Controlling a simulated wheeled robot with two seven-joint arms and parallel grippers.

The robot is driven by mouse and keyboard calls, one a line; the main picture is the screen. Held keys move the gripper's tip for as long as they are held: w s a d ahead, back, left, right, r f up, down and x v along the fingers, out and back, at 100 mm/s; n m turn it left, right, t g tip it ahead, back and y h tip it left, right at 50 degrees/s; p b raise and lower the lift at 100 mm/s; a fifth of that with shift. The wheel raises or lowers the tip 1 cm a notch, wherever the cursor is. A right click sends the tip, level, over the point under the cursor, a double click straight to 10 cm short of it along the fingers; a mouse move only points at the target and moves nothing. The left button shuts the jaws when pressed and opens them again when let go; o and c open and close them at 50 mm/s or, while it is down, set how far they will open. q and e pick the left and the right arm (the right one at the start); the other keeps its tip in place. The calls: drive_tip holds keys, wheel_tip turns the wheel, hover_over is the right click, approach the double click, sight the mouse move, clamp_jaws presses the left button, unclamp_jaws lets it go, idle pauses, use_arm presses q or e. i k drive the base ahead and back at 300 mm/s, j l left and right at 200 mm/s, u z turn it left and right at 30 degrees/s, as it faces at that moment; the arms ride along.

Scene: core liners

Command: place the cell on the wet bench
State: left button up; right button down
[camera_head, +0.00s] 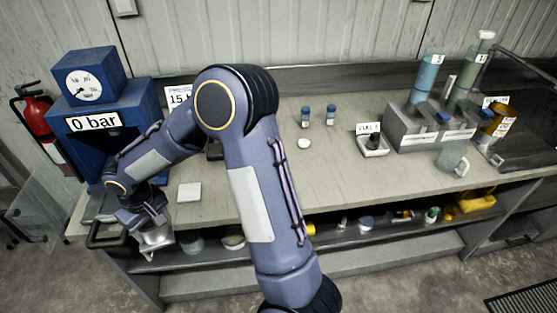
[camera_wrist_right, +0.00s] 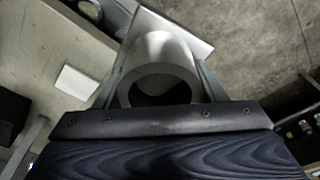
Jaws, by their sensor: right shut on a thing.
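My right gripper (camera_head: 152,228) is at the left front corner of the bench (camera_head: 350,190), low at the front edge beside the blue press. It is shut on a pale grey hollow cylinder, which looks like the cell (camera_wrist_right: 160,55). In the wrist view the cell lies between the two fingers, its round dark opening facing the camera. In the head view the cell (camera_head: 157,239) shows only partly below my wrist. My left gripper is not in view.
A blue press (camera_head: 90,125) with a gauge and a "0 bar" label stands at the left. A white square pad (camera_head: 189,192) lies near it. Small vials (camera_head: 331,115), a grey tube rack (camera_head: 408,130) and a beaker (camera_head: 451,157) stand further right. The bench's middle front is clear.

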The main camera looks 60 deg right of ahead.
sight(310, 179)
drive_tip(key=i+j+z, duration=0.1)
drive_tip(key=z, duration=1.4)
drive_tip(key=j, duration=0.1)
